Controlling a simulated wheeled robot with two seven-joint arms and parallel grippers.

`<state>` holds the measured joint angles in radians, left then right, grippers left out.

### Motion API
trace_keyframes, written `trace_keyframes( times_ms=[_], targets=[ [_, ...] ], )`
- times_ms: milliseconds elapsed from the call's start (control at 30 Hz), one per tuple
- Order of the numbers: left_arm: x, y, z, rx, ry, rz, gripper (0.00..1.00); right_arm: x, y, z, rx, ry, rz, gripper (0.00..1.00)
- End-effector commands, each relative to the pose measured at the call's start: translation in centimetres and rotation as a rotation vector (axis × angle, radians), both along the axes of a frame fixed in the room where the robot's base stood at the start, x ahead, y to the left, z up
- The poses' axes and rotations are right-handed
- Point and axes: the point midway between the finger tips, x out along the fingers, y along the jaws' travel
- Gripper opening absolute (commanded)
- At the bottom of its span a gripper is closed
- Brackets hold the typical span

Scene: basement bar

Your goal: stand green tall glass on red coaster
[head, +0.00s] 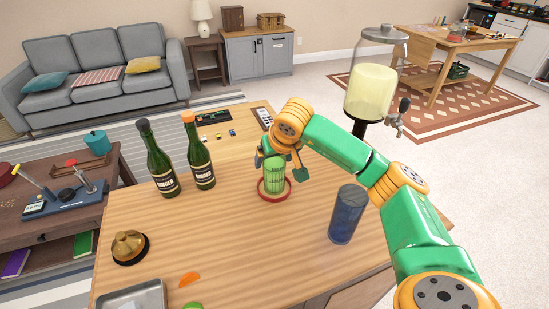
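The green tall glass (274,179) stands upright at the middle of the wooden counter, within the outline of the red coaster (264,196). The coaster's rim shows around the glass's base; whether the base rests fully flat is too small to tell. My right gripper (279,168) is at the top of the glass, coming from the right. Its fingers are spread, one on each side, and the right finger shows a gap to the glass. The wrist hides part of the area behind the glass. My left gripper is not in view.
A blue tall glass (346,214) stands to the right, near my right arm. Two green bottles (158,162) stand at the left, and a brass bell (129,246) sits at front left. A drink dispenser (371,90) is behind my arm. The counter in front of the coaster is clear.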

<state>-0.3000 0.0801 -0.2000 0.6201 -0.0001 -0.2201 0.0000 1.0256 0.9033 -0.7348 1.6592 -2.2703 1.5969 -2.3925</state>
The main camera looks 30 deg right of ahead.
Motion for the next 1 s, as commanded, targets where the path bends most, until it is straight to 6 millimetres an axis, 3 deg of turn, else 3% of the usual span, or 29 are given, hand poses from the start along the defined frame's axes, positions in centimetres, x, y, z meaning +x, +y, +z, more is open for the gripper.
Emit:
trace_keyframes(
  times_ms=[333, 800, 1000],
  targets=[
    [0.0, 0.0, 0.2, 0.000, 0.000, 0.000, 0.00, -0.2, 0.1, 0.8, 0.000, -0.002, -0.001, 1.00],
    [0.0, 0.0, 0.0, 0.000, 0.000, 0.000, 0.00, -5.1, 1.5, 9.8, 0.001, -0.004, 0.000, 1.00],
    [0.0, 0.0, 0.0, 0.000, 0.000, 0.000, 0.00, -5.8, 1.7, 10.7, 0.000, 0.001, 0.000, 1.00]
  ],
)
